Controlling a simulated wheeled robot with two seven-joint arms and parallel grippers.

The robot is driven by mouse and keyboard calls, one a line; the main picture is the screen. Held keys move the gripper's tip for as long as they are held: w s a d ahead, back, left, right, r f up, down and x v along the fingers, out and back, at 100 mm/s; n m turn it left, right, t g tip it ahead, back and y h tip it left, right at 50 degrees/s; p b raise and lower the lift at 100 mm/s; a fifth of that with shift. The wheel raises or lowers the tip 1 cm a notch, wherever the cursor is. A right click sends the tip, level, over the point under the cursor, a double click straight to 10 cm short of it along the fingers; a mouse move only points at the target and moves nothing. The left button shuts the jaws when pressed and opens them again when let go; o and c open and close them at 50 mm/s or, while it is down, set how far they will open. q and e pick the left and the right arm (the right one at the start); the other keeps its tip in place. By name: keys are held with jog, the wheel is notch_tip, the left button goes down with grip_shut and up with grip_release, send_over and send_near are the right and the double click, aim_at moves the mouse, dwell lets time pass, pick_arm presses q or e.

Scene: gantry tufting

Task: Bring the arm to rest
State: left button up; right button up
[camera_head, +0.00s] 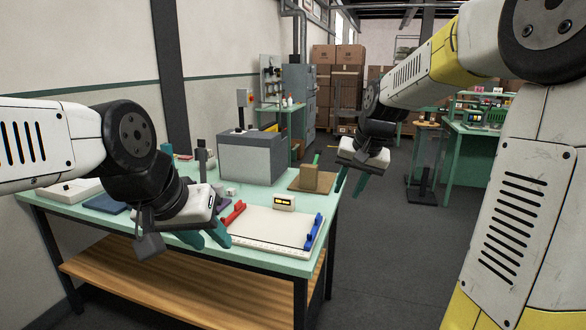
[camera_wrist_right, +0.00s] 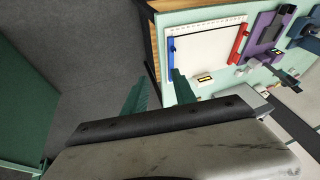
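My left gripper (camera_head: 204,238) hangs over the front edge of the green-topped table (camera_head: 275,264), left of a white board. Its teal fingers are spread, with nothing seen between them. My right gripper (camera_head: 350,183) is in the air just off the table's right end, pointing down, its two teal fingers apart and empty. In the right wrist view its fingers (camera_wrist_right: 160,94) also stand apart, over the floor and the table edge. Both arms are raised and bent.
The white board (camera_head: 265,228) lies between a red bar (camera_head: 233,213) and a blue bar (camera_head: 313,232), with a small display box (camera_head: 284,203) behind. A grey box (camera_head: 251,157) and a wooden block (camera_head: 317,180) stand further back. Open floor (camera_head: 375,230) lies right of the table.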

jog(key=s+n+t, duration=0.1)
jog(key=s+n, duration=0.2)
jog(key=s, duration=2)
jog(key=shift+d+r+t, duration=0.15)
jog(key=shift+r+t, duration=0.15)
jog(key=shift+r, duration=0.1)
